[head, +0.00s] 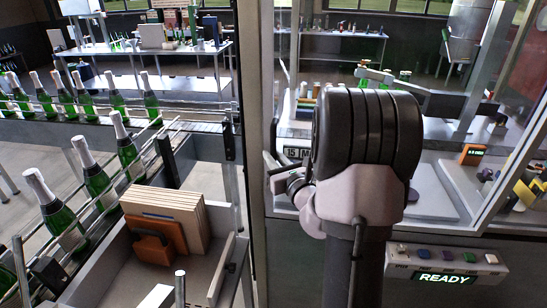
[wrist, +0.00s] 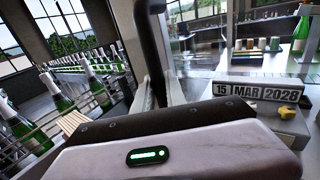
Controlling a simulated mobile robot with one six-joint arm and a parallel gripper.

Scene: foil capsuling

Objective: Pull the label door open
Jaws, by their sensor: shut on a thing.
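The label door is a clear pane in a grey frame (head: 250,130), in front of the machine's inside. In the wrist view its dark upright handle (wrist: 153,50) rises just beyond my gripper's dark edge. My gripper (head: 278,168) is at the left side of the opening, partly hidden by my own arm in the head view. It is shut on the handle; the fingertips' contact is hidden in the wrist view. How far the door stands open is hard to tell.
A date block (wrist: 256,91) reading 15 MAR 2028 stands inside the machine. Green bottles (head: 95,175) line a railed conveyor on the left. A bin (head: 205,265) holds wooden boards (head: 180,215). A panel (head: 445,262) with buttons and a READY display is at lower right.

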